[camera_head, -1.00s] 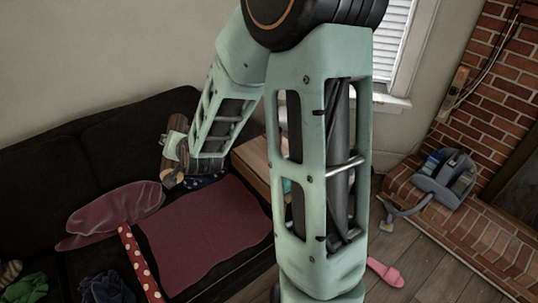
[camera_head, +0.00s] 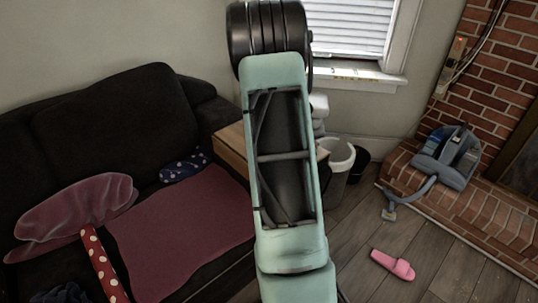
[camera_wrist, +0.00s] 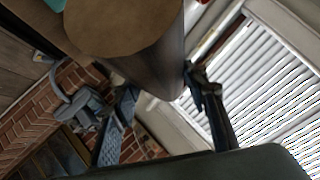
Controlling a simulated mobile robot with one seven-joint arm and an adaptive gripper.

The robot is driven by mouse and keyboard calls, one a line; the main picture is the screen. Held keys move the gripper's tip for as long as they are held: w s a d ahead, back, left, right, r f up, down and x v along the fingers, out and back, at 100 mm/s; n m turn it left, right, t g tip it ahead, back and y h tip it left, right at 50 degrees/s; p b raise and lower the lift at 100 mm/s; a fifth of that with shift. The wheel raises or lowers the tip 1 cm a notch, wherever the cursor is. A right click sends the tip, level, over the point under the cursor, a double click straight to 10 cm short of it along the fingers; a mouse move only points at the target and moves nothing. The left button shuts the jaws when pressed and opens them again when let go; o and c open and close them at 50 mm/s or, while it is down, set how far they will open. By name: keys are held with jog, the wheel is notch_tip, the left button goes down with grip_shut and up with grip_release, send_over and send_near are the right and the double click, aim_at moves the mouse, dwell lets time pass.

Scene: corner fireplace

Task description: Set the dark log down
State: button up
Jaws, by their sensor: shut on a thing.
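The dark log (camera_wrist: 160,70) fills the upper middle of the wrist view, with its tan cut end (camera_wrist: 122,22) facing the upper left. My gripper (camera_wrist: 160,82) is shut on the log, with one finger on each side of it. In the head view my own arm stands across the middle, and neither the gripper nor the log can be seen there.
A dark sofa (camera_head: 110,120) with a maroon cloth (camera_head: 185,235) is at left. A grey-blue vacuum (camera_head: 448,158) sits on the brick hearth. A pink slipper (camera_head: 393,264) lies on open floor.

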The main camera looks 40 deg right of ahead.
jog(key=s+d+f+m+g+b, duration=0.1)
jog(key=s+d+f+b, duration=0.1)
jog(key=d, duration=0.4)
jog(key=shift+h, duration=0.4)
jog(key=w+a+f, duration=0.1)
jog(key=w+f, duration=0.1)
jog(key=w, duration=0.1)
jog(key=w+a+f, duration=0.1)
jog(key=w+f, duration=0.2)
jog(key=w, duration=0.1)
jog(key=w+a+f, duration=0.2)
jog(key=w+f, duration=0.1)
jog(key=w, duration=0.1)
jog(key=shift+w+f, duration=0.2)
jog(key=shift+f, duration=0.05)
jog(key=shift+w+a+f, duration=0.15)
jog(key=shift+w+f, duration=0.05)
jog(key=shift+f, duration=0.15)
jog(key=f, duration=0.3)
jog(key=shift+w+a+f, duration=0.1)
jog(key=shift+w+f, duration=0.2)
jog(key=shift+f, duration=0.1)
jog(key=shift+r, duration=0.1)
jog(key=o, duration=1.6)
jog(key=shift+f, duration=0.2)
